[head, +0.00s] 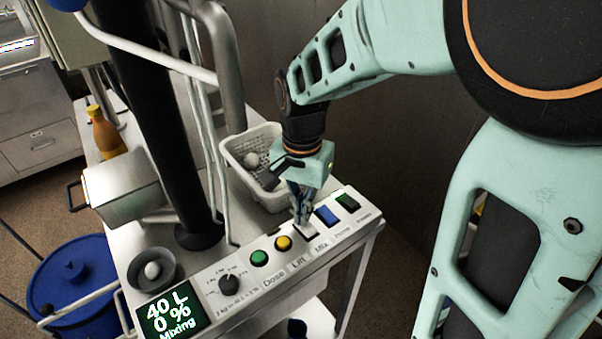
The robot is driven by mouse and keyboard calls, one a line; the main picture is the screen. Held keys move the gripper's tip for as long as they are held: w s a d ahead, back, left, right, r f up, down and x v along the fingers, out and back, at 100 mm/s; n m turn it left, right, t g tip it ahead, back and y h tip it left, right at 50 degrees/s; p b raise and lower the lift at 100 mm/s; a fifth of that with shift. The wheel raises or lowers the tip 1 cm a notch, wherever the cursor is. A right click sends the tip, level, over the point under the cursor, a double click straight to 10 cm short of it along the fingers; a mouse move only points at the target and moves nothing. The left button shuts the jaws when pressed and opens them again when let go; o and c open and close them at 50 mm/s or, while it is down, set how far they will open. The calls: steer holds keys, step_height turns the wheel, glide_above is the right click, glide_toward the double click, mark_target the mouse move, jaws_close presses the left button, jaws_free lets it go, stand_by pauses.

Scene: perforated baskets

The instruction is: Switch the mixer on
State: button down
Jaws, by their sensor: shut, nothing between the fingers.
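The mixer's control panel (245,307) runs along the front edge of a metal cart. My gripper (301,226) is shut and points down, its fingertips at the switch above the "Mix" label (321,247). The fingers hide most of that switch, and I cannot tell whether they touch it. A green button (259,258) sits by "Dose" and a yellow button (283,243) by "Lift", left of my gripper. A blue switch (327,215) and a green switch (347,202) are to its right.
A dark bowl (150,271), a metal box (120,188) and an orange bottle (104,134) are further left.

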steer(key=shift+r+p, duration=2.3)
steer(key=shift+r, duration=0.95)
